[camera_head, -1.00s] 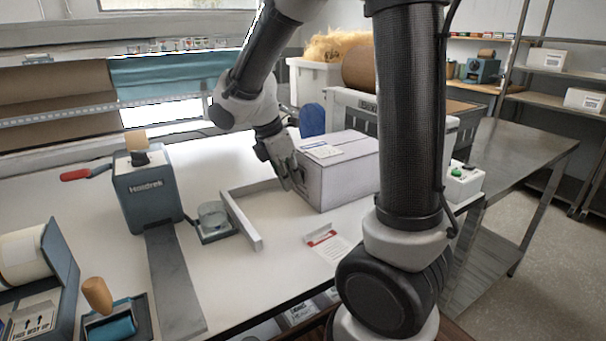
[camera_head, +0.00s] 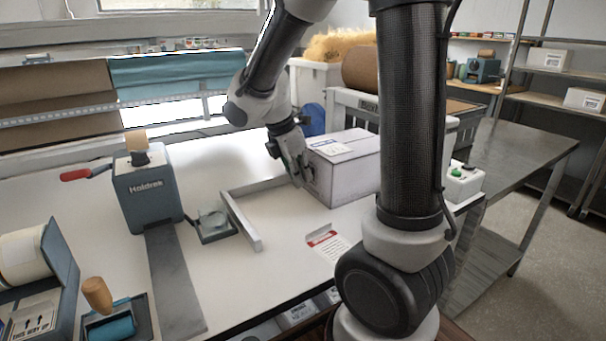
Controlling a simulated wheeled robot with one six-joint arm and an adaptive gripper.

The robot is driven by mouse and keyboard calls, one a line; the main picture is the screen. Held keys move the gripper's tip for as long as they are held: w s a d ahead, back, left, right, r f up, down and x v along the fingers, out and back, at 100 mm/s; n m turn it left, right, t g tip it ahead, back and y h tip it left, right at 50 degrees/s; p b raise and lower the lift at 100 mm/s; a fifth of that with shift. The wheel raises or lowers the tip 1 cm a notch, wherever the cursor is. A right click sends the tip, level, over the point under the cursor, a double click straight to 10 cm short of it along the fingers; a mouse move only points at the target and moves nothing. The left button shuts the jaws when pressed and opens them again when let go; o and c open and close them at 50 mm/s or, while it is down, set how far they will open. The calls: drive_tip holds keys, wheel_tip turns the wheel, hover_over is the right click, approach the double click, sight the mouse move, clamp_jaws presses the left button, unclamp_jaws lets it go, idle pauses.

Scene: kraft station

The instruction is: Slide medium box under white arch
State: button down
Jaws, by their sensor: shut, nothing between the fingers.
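The medium box (camera_head: 341,172), pale grey-white with a label on its top, stands on the white table right of centre. My gripper (camera_head: 299,180) is shut and empty, with its fingertips low at the box's left face. They look to be touching it, though the exact contact is hard to see. The white arch (camera_head: 345,98) stands behind and to the right of the box. My own dark arm column hides much of the arch's opening and the box's right end, so I cannot tell whether the box reaches under it.
A metal angle guide (camera_head: 240,222) lies left of the box. A grey-blue dispenser (camera_head: 147,190) stands further left. A red-and-white card (camera_head: 328,242) lies in front of the box. A control box with a green button (camera_head: 462,182) is at the right table edge.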

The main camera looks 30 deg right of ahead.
sight(312, 163)
drive_tip(key=shift+d, duration=0.1)
drive_tip(key=shift+d, duration=1.5)
drive_tip(key=shift+d, duration=0.45)
drive_tip(key=shift+a+r, duration=0.1)
drive_tip(key=shift+a, duration=0.95)
drive_tip(key=d+v, duration=0.1)
drive_tip(key=v, duration=0.9)
drive_tip(key=shift+d+r, duration=0.2)
